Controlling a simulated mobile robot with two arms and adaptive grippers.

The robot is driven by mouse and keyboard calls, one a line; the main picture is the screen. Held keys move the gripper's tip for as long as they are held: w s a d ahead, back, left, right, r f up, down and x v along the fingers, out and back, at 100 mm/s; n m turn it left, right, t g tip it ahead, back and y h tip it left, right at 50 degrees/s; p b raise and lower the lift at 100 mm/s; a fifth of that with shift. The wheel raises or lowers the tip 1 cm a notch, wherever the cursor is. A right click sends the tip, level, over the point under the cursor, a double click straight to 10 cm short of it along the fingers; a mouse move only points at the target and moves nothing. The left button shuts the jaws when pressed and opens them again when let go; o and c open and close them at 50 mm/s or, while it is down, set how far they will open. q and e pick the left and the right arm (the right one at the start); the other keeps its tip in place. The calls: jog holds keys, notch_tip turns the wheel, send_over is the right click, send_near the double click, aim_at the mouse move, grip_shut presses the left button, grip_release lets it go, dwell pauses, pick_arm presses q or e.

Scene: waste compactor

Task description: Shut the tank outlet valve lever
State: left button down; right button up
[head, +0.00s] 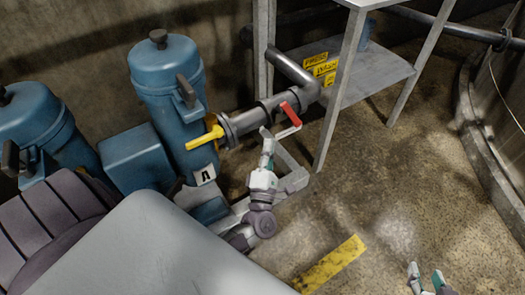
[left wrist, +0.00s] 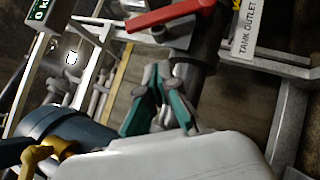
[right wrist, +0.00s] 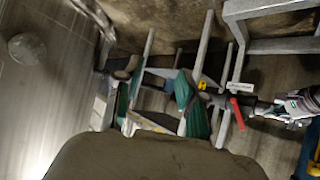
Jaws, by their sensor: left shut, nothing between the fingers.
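The red valve lever (head: 290,113) sits on the dark outlet pipe, right of the blue tank. It also shows at the top of the left wrist view (left wrist: 172,15), by a "TANK OUTLET" plate (left wrist: 246,28). My left gripper (head: 267,134) is just below and left of the red lever in the head view. In its wrist view the fingers (left wrist: 157,75) are together, empty and apart from the lever. My right gripper (head: 425,272) is open and empty at the lower right; its spread fingers (right wrist: 158,85) show in the right wrist view.
A yellow lever (head: 204,138) projects from the blue tank (head: 172,85), left of the red one. A grey metal stand (head: 365,78) with yellow signs (head: 318,65) rises behind the pipe. A yellow floor stripe (head: 330,264) and open floor lie in front.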

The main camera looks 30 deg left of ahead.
pick_arm(q)
jog(key=d+b+v, duration=0.1)
jog(key=b+v, duration=0.1)
jog(key=v, duration=0.3)
jog(key=d+r+x, duration=0.1)
jog(key=d+x, duration=0.1)
jog(key=x, duration=1)
jog(key=shift+w+r, duration=0.2)
jog(key=shift+w, duration=0.2)
pick_arm(e)
jog(key=w+a+r+t+y, duration=0.2)
jog(key=w+r+t, duration=0.2)
jog(key=r+t, duration=0.2)
jog(key=shift+w+a+r, duration=0.2)
jog(key=shift+w+r, duration=0.1)
jog(key=shift+r, duration=0.95)
